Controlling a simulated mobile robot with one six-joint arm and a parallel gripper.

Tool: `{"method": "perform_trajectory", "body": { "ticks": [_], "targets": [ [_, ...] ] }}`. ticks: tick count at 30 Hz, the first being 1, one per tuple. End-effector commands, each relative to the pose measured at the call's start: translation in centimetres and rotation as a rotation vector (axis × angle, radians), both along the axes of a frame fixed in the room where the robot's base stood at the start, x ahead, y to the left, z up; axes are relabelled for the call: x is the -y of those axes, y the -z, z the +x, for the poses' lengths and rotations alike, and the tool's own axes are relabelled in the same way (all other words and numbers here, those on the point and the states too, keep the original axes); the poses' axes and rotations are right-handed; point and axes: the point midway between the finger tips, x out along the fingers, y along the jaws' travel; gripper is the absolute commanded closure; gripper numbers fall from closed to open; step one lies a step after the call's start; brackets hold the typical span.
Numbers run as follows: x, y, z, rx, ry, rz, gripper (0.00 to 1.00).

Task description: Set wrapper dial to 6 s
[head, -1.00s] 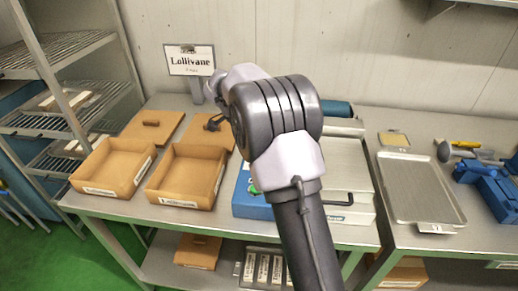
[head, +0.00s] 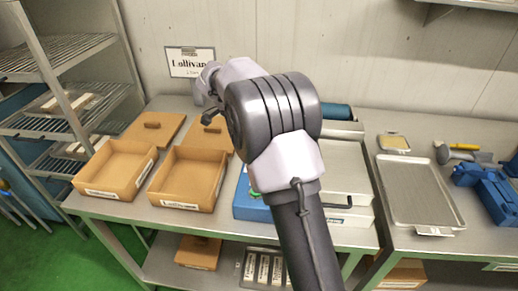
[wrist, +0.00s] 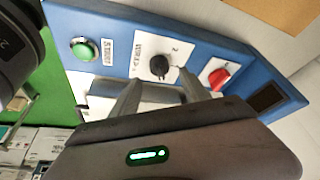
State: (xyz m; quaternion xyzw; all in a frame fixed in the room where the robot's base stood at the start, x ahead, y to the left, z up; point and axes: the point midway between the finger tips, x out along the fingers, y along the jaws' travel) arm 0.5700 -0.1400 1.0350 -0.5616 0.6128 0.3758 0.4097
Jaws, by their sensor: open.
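The wrapper's blue control panel (wrist: 215,50) fills the upper part of the wrist view, tilted in the picture. A black dial (wrist: 159,66) sits mid-panel on a white plate with small print; I cannot read its setting. A green start button (wrist: 84,48) is to its left and a red knob (wrist: 219,78) to its right. My gripper (wrist: 158,78) is open, its two fingertips apart near the dial's lower side; contact cannot be told. In the head view the wrapper's blue side (head: 250,207) shows beside my arm, which hides the panel and gripper.
A dark display (wrist: 266,97) is at the panel's right end. Two open tan boxes (head: 186,178) stand left of the wrapper, with tan lids (head: 152,128) behind. A metal tray (head: 418,190) and blue device (head: 487,193) are on the right table. A sign (head: 191,62) stands behind.

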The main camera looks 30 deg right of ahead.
Motion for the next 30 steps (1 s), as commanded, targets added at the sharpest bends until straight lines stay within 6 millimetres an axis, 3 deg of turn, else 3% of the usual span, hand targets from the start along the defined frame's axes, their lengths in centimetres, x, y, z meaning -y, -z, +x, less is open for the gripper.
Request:
{"method": "perform_trajectory", "body": {
  "ticks": [1, 6, 12, 16, 30],
  "targets": [
    [-0.7, -2.4, 0.2, 0.004, -0.003, 0.0, 0.46],
    [-2.9, -7.8, 0.3, 0.003, -0.002, 0.0, 0.46],
    [-4.6, -11.7, 0.4, 0.001, -0.002, 0.0, 0.46],
    [-5.1, -12.5, 0.5, 0.001, -0.003, -0.001, 0.46],
    [-5.2, -12.7, 0.3, 0.0, -0.012, 0.004, 0.46]
  ]
}}
